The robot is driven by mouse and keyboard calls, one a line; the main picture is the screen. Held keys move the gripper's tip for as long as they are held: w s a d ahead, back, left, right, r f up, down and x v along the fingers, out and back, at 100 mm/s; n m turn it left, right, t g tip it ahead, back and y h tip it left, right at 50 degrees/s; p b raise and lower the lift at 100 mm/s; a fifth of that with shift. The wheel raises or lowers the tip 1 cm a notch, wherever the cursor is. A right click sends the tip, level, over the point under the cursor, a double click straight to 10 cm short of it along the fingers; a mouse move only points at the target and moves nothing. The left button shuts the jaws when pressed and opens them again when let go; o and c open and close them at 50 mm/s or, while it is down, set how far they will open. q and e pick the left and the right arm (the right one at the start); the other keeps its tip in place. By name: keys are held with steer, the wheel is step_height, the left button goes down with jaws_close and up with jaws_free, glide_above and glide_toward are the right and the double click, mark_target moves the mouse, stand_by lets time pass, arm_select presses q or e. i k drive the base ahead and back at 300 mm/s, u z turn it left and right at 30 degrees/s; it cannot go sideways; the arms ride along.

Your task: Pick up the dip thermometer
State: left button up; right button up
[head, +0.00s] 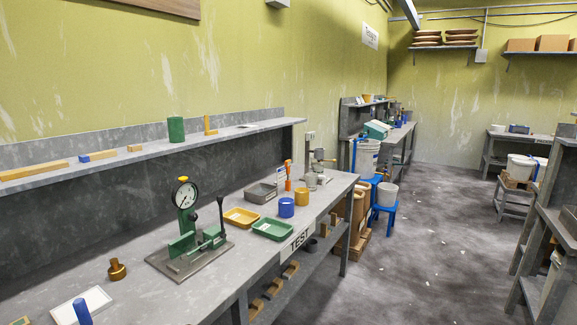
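I cannot pick out a dip thermometer for certain in the head view. A round white dial gauge (186,195) stands upright on the green lever press (190,240) on the long grey bench. A slim orange upright object (288,177) stands farther along the bench, beside a small white card; it is too small to identify. Neither of my grippers is in view.
The grey bench (215,282) runs along the left wall, with a shelf (235,132) above. Yellow (241,217) and green (273,229) trays and blue (286,208) and orange (301,197) cylinders stand right of the press. Open floor (420,265) lies to the right.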

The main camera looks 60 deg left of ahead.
mark_target(287, 163)
steer(key=u, duration=0.35)
steer(key=i, duration=2.15)
steer(key=u, duration=1.5)
steer(key=i, duration=1.1)
steer(key=u, duration=1.15)
